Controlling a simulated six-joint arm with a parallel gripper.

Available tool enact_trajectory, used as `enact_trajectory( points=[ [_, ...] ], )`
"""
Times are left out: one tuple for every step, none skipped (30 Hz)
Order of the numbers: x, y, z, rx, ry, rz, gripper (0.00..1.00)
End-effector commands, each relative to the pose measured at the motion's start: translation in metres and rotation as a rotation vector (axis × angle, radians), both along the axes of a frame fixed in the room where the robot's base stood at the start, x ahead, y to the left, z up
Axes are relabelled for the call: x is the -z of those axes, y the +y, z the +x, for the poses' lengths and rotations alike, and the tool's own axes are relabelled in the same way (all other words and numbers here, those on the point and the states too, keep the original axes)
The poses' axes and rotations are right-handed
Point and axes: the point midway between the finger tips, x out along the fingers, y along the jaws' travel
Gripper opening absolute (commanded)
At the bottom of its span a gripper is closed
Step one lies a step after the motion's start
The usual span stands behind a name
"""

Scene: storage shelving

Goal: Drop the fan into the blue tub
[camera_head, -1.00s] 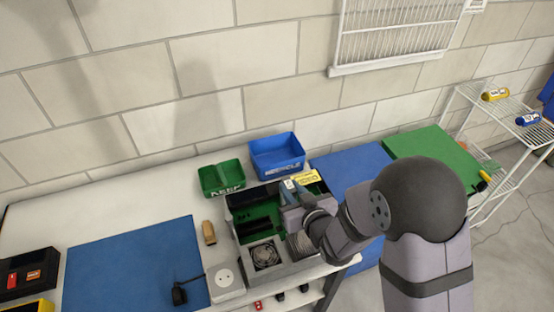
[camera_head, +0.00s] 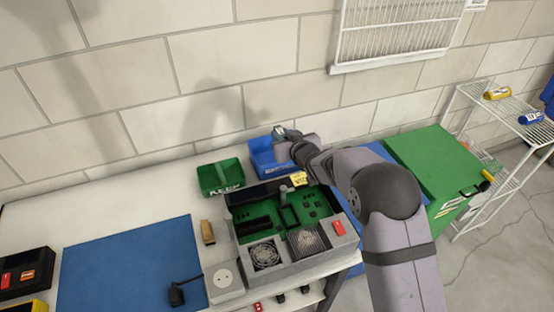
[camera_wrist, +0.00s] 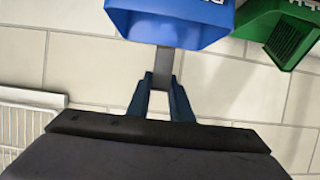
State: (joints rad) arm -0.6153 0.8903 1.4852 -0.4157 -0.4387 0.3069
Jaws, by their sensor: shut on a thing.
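The blue tub (camera_head: 270,163) stands at the back of the table against the wall; it also fills the top of the wrist view (camera_wrist: 170,30). My gripper (camera_head: 284,136) is over its back right part. Its two dark fingers (camera_wrist: 162,88) are shut on a narrow grey part (camera_wrist: 164,65), seen edge-on, whose far end meets the tub's outline in the wrist view. I cannot tell from its shape whether this part is a fan. A round fan (camera_head: 264,255) sits in the front left of the open grey unit (camera_head: 300,268).
A green bin (camera_head: 219,178) marked KEEP stands left of the tub. A ribbed heatsink (camera_head: 305,241) and a yellow label are in the unit. A blue mat (camera_head: 135,265) lies left, a green box (camera_head: 435,165) right. The table's back left is clear.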

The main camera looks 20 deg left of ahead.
Motion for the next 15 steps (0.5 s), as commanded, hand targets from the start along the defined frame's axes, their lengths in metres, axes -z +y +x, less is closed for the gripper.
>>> enact_trajectory(
  points=[
    [-0.001,0.002,0.007,0.005,-0.001,0.001,0.0],
    [-0.002,0.002,0.009,0.006,-0.002,0.002,0.0],
    [-0.003,0.003,0.013,0.009,-0.002,0.001,0.0],
    [-0.004,0.003,0.015,0.011,0.0,0.001,0.0],
    [-0.004,0.004,0.016,0.013,0.0,0.001,0.0],
    [-0.005,0.004,0.018,0.014,-0.001,0.002,0.0],
    [-0.006,0.004,0.019,0.015,-0.001,0.002,0.0],
    [-0.006,0.004,0.02,0.016,-0.002,0.001,0.0],
    [-0.006,0.005,0.021,0.016,-0.001,0.001,0.0],
    [-0.006,0.005,0.021,0.017,0.0,0.001,0.0],
    [-0.006,0.005,0.021,0.017,0.0,0.001,0.0],
    [-0.006,0.005,0.021,0.017,0.0,0.001,0.0],
    [-0.006,0.004,0.021,0.017,0.0,0.0,0.0],
    [-0.005,0.005,0.021,0.017,0.0,0.0,0.0],
    [-0.004,0.005,0.021,0.017,0.0,0.001,0.0]
  ],
)
